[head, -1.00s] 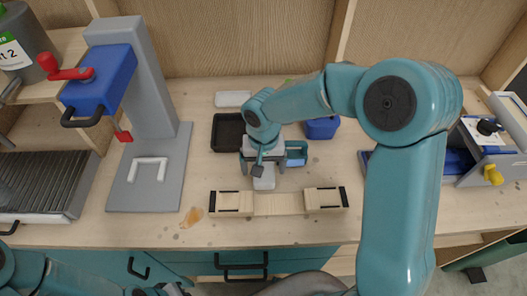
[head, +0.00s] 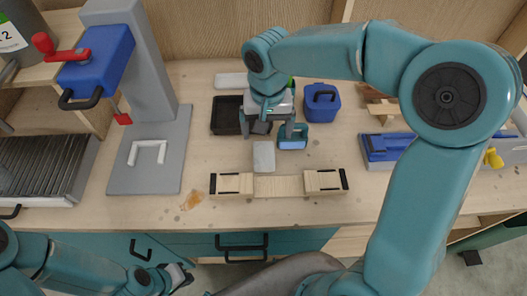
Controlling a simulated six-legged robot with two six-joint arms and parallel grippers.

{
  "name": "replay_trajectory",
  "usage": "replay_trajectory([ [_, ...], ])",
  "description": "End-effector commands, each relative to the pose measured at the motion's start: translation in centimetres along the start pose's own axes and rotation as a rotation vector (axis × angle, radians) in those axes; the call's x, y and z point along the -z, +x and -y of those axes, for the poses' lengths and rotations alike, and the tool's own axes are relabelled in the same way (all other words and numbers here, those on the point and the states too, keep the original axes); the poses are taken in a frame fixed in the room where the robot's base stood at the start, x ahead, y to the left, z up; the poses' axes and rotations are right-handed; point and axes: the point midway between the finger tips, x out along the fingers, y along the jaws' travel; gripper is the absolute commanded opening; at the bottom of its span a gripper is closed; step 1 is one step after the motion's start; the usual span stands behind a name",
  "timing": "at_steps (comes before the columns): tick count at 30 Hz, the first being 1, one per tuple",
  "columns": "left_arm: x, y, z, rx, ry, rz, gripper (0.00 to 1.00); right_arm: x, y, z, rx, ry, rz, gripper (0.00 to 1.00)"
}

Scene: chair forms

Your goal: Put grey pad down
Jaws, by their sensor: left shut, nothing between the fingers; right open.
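The grey pad (head: 264,157) lies flat on the bench, just behind the wooden fixture (head: 279,185) with its two end blocks. My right gripper (head: 269,138) is open above and just behind the pad, its fingers spread apart. The pad shows clear of the fingers in this view. My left gripper (head: 182,277) is shut and empty, low in front of the bench at the bottom of the view.
A black tray (head: 226,115) and a blue-teal holder (head: 293,142) flank my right gripper. A blue container (head: 321,101) and a white pad (head: 230,80) stand further back. A grey press (head: 150,155) with a blue head is at left, a blue fixture (head: 385,150) at right.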

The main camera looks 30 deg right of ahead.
Motion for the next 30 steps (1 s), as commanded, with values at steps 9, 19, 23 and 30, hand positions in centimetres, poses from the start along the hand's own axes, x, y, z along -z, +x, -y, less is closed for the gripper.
replay_trajectory([
  [9,0.0,-0.2,-0.1,0.0,0.0,0.0,0.0,0.0,5.3,0.0,-0.001,-0.001,0.0,0.92],
  [19,0.0,-1.1,-0.4,0.0,0.0,0.0,0.0,0.0,9.4,0.8,-0.002,-0.002,0.003,0.92],
  [23,0.0,-1.2,-0.4,0.0,0.0,0.0,0.0,0.0,10.7,0.8,-0.001,0.0,0.0,0.92],
  [30,0.0,-1.1,-0.4,0.0,0.0,0.0,0.0,0.1,10.8,0.8,0.0,0.0,-0.001,0.88],
])
